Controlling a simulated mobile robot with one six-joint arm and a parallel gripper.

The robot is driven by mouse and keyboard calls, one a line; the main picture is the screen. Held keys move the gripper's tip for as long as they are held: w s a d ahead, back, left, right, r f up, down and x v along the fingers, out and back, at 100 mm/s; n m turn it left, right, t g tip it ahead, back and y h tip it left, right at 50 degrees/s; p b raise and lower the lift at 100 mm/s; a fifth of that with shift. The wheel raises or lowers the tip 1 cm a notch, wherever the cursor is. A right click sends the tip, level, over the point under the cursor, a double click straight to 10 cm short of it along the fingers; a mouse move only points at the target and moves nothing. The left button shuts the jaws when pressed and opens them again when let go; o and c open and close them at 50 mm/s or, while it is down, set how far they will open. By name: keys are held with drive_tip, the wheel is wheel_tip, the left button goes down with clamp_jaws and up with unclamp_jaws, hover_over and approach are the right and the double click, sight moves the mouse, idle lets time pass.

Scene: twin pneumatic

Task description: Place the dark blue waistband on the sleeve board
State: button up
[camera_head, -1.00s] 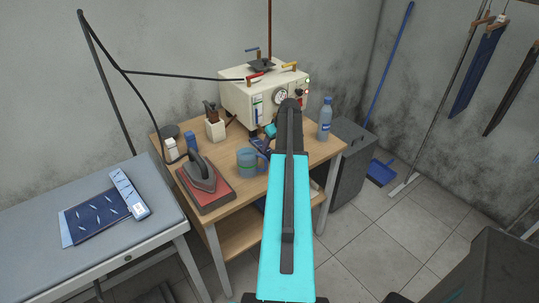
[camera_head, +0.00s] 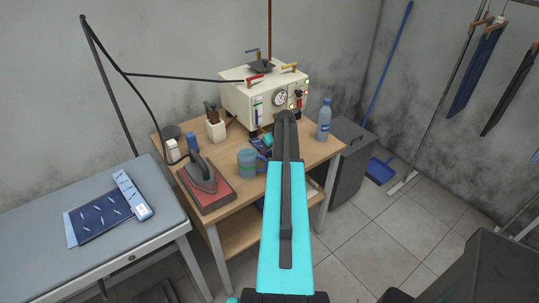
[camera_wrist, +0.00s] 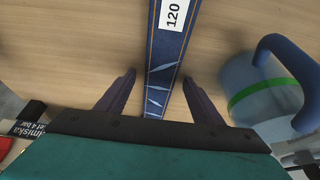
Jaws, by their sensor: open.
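The dark blue waistband (camera_wrist: 166,68) shows in the wrist view as a narrow strip with orange edge stitching, pale flecks and a white "120" label. It lies on the wooden table. My gripper (camera_wrist: 158,78) is open, with one finger on each side of the strip and none visibly touching it. In the head view, my arm hides most of the gripper and waistband. I cannot surely pick out a sleeve board; a grey padded ironing table (camera_head: 160,205) stands at the left, with a dark blue flecked cloth (camera_head: 100,215) and a pale labelled strip (camera_head: 132,192) on it.
A blue mug (camera_head: 248,162) with a green band stands close to my gripper; it also shows in the wrist view (camera_wrist: 262,95). An iron (camera_head: 202,177) on a red-brown pad, a cream machine (camera_head: 250,100) and a water bottle (camera_head: 324,120) share the wooden table (camera_head: 225,205).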

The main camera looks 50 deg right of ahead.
idle(0.3)
drive_tip(key=c, duration=1.3)
drive_tip(key=shift+o, duration=0.2)
drive_tip(key=shift+r, duration=0.15)
drive_tip(key=shift+r+b, duration=0.85)
drive_tip(key=shift+r, duration=0.2)
drive_tip(key=s+a+b, duration=0.2)
drive_tip(key=s, duration=0.6)
drive_tip(key=s+a+r+b, duration=0.1)
drive_tip(key=s+a+b, duration=0.2)
drive_tip(key=s, duration=0.6)
drive_tip(key=shift+a+b, duration=0.35)
